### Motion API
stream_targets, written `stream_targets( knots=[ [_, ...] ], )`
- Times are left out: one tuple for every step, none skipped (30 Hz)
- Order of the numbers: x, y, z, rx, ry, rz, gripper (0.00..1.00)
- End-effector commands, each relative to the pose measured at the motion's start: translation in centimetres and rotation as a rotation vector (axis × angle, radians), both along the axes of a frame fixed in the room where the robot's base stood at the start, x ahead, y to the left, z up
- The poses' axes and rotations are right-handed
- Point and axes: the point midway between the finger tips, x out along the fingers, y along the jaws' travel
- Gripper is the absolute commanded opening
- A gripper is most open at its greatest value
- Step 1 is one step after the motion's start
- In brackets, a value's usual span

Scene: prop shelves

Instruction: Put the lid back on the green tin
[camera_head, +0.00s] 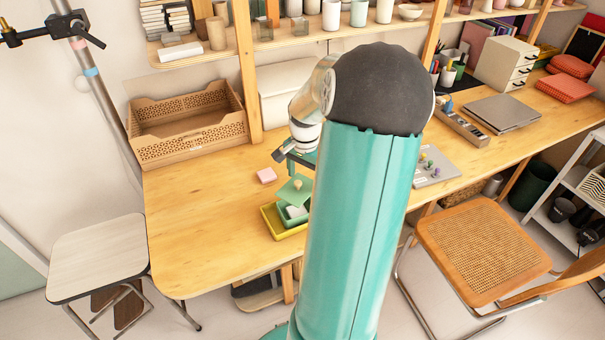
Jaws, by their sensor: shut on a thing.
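The green lid (293,191) with a small pale knob shows just left of my teal arm. It sits above and partly over the green tin (285,219). The tin is in a yellow tray (269,222) near the table's front edge, and something whitish shows at its top. My gripper (290,166) is just behind the lid in the picture and is shut on it. The fingertips are small and partly hidden, so the exact grip is unclear. My arm hides the right side of the lid, tin and tray.
A pink block (266,175) lies on the wooden table (200,215) left of my gripper. A wooden crate (188,127) stands at the back left. A grey tray (433,167) with small pieces lies right of my arm. The table's left part is clear. Shelves (290,40) rise behind.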

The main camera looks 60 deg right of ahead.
Motion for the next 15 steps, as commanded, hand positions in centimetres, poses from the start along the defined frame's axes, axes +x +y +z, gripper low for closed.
stream_targets(
  knots=[
    [0.1,0.1,-0.2,0.001,0.000,0.002,0.52],
    [0.1,0.1,-0.4,0.001,0.000,0.002,0.52],
    [0.1,0.0,-0.7,0.002,0.000,0.002,0.52],
    [0.1,0.0,-0.9,0.002,-0.001,0.002,0.52],
    [0.1,0.0,-1.2,0.002,-0.001,0.003,0.52],
    [0.0,-0.1,-1.5,0.001,-0.001,0.003,0.52],
    [0.0,0.0,-1.8,0.001,-0.001,0.002,0.52],
    [0.0,0.0,-2.1,0.002,-0.001,0.001,0.52],
    [0.0,0.0,-2.5,0.002,0.000,0.001,0.52],
    [0.0,0.0,-2.7,0.001,0.000,0.002,0.52],
    [0.0,0.0,-3.0,0.001,-0.001,0.003,0.52],
    [0.1,0.1,-3.3,0.002,-0.001,0.003,0.52],
    [0.1,0.1,-3.6,0.002,-0.001,0.002,0.52],
    [0.1,0.1,-3.9,0.002,-0.001,0.002,0.52],
    [0.1,0.2,-4.2,0.001,-0.001,0.003,0.52]
  ],
)
